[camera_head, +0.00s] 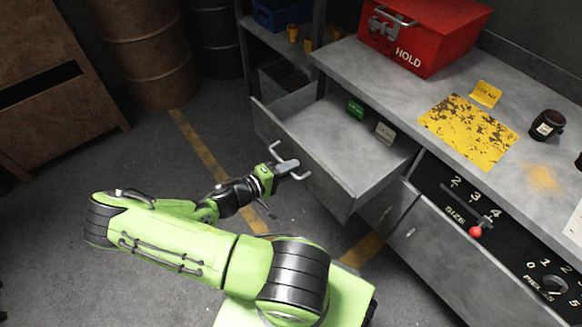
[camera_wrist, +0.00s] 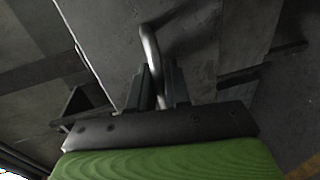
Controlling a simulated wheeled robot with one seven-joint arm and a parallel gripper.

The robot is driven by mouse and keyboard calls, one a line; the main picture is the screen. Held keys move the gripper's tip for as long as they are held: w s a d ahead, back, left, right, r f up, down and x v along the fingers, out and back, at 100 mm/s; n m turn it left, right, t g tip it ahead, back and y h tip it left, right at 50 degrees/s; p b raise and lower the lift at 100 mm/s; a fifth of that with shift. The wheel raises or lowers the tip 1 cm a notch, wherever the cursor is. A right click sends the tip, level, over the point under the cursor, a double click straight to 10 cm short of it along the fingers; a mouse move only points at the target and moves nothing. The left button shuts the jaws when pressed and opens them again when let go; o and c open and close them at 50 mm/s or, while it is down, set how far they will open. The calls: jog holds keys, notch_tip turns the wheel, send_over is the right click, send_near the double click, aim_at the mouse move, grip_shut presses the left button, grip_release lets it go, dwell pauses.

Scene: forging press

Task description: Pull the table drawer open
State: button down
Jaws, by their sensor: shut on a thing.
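The table drawer (camera_head: 341,141) is pulled out from the grey table, and its inside shows in the head view. A green block (camera_head: 356,109) and a pale tag-like block (camera_head: 385,132) are inside it. My gripper (camera_head: 292,168) is at the drawer's front, shut on the bent metal handle (camera_head: 302,176). In the wrist view the handle (camera_wrist: 150,50) runs down between my gripper's fingers (camera_wrist: 160,92), with the grey drawer front behind it. The hold's exact contact is partly dark in the wrist view.
On the tabletop are a red HOLD box (camera_head: 425,38), a yellow worn plate (camera_head: 468,132), and a dark jar (camera_head: 547,125). A SIZE lever with a red knob (camera_head: 476,231) sits on the table's front. Floor left of the drawer is clear.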

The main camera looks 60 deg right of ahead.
jog(key=c, duration=1.2)
grip_release()
jog(key=shift+c, duration=0.2)
jog(key=p+v, duration=0.2)
jog(key=v, duration=1.3)
jog(key=shift+w+a, duration=0.2)
jog(key=shift+a, duration=0.15)
